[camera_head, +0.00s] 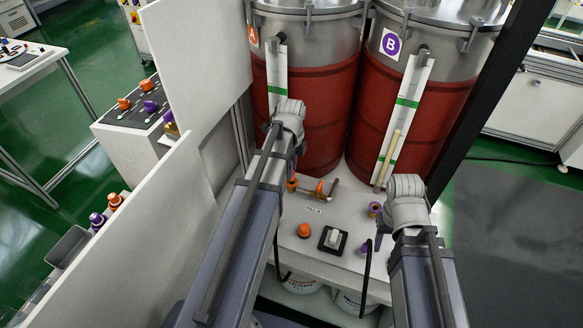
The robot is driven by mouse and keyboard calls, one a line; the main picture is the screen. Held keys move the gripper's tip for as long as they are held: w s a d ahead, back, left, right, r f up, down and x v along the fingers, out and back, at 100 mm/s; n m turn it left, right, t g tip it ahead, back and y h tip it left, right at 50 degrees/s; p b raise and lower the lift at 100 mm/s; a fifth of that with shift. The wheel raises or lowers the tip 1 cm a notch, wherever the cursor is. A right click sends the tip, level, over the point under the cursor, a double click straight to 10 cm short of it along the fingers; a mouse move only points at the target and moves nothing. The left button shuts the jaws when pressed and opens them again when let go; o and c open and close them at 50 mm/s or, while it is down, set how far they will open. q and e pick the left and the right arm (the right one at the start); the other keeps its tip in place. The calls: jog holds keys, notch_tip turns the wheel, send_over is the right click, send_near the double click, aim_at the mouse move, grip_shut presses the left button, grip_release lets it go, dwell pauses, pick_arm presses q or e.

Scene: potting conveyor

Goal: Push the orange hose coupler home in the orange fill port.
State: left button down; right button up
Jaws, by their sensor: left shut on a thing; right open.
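My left gripper (293,172) is over the back left of the white bench, shut, with its fingers mostly hidden behind my wrist. A small orange piece, seemingly the orange hose coupler (292,185), shows just below it. A black hose (277,258) hangs down beside my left arm. The orange fill port cannot be told apart from the coupler here, so I cannot tell how they fit together. My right gripper (381,230) is open and empty above the bench's right side, between a purple-ringed port (375,208) and a purple coupler (366,247).
A brass pipe with an orange handle (319,188) stands close right of my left gripper. An orange knob (304,231) and a white rocker switch (333,238) are on the bench front. Red-banded drums A (305,110) and B (420,110) stand behind. A white panel (140,240) is at left.

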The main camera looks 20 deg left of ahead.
pick_arm(q)
jog(key=shift+f+b, duration=1.2)
jog(key=shift+f, duration=0.1)
pick_arm(e)
jog(key=shift+f, duration=1.3)
pick_arm(q)
jog(key=c, duration=0.6)
grip_release()
pick_arm(e)
jog(key=shift+r, duration=0.1)
pick_arm(q)
jog(key=shift+r, duration=0.15)
notch_tip(320, 180, up, 8)
jog(key=p, duration=0.8)
pick_arm(e)
notch_tip(320, 180, up, 8)
pick_arm(q)
jog(key=shift+f, duration=0.2)
jog(key=s+d+n, duration=0.6)
jog(key=s+d, duration=0.1)
jog(key=d, duration=0.3)
jog(key=s+d+n+y, duration=0.1)
jog(key=s+d+n, duration=0.5)
jog(key=d, duration=0.5)
jog(key=shift+s+d+n, duration=0.2)
jog(key=shift+s+n, duration=0.2)
jog(key=shift+n, duration=0.4)
